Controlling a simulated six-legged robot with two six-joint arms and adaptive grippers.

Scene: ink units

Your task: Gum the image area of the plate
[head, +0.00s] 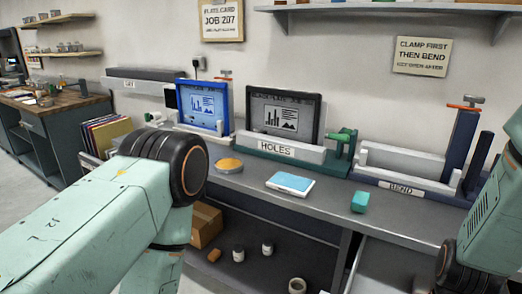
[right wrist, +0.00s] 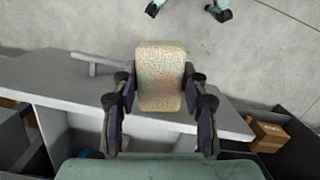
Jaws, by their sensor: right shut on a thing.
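My right gripper (right wrist: 160,88) shows in the right wrist view, shut on a tan, speckled sponge-like block (right wrist: 160,70) between its two fingers. In the head view only part of my right arm shows at the right edge, without its gripper. Two plates with a dark image stand upright at the back of the bench: a blue one (head: 194,104) on the left and a grey one (head: 267,114) in the stand marked HOLES. A round dish with an orange-yellow top (head: 228,165) sits on the bench front. My left arm fills the lower left; its gripper is not visible.
A white block with a blue top (head: 290,183) and a teal block (head: 360,202) lie on the grey bench (head: 325,205). The BEND fixture (head: 402,182) stands at the right. Jars and a cardboard box (head: 205,224) sit on the lower shelf.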

